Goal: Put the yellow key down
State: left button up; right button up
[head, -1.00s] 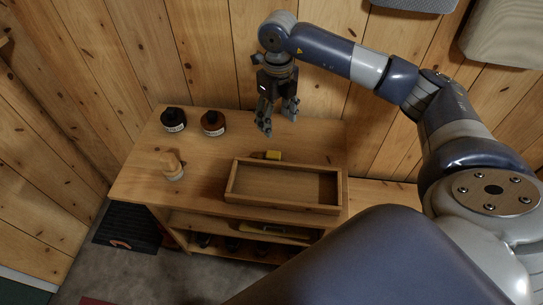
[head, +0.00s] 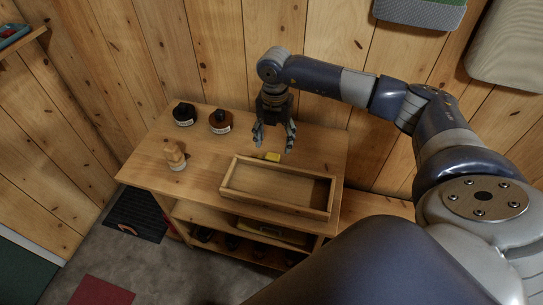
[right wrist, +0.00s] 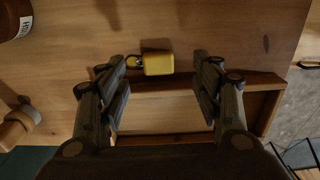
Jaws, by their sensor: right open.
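The yellow key (head: 272,157) lies on the wooden table top (head: 215,150), just behind the far wall of the wooden tray (head: 290,205). In the right wrist view the key (right wrist: 158,64) shows a yellow block-like body with a small dark ring at its left end. My right gripper (head: 273,146) is open and empty above the table, close over the key. In the right wrist view its two fingers (right wrist: 163,85) stand wide apart, with the key between and slightly beyond them, not touched. My left gripper is not in view.
Two dark bottles (head: 184,114) (head: 220,121) stand at the back left of the table. A light wooden object (head: 174,156) stands at the left. The tray looks empty. The wooden wall rises close behind the table.

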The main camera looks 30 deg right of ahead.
aim_at(273, 155)
jog(key=shift+s+f, duration=0.1)
jog(key=shift+f, duration=0.5)
jog(key=f+p, duration=0.1)
jog(key=f, duration=0.3)
jog(key=shift+a+f, duration=0.15)
jog(key=shift+a, duration=0.05)
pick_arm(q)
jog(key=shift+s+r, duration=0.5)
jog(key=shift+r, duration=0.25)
pick_arm(e)
jog(key=c, duration=1.1)
notch_tip(273, 155, up, 10)
jog(key=shift+b, duration=0.65)
jog(key=shift+c, duration=0.3)
jog(key=shift+o, duration=0.2)
jog(key=shift+s+a+n, duration=0.15)
jog(key=shift+a+n, duration=0.35)
jog(key=shift+n, duration=0.7)
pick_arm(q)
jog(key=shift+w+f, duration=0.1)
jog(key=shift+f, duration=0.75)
pick_arm(e)
jog(key=s+a+r+m, duration=0.2)
jog(key=s+a+m, duration=0.4)
jog(key=m, duration=0.8)
jog(key=s+a+r+m, duration=0.3)
jog(key=s+a+m, duration=0.4)
jog(key=m, duration=0.7)
jog(key=shift+s+r, duration=0.15)
jog(key=shift+s, duration=0.4)
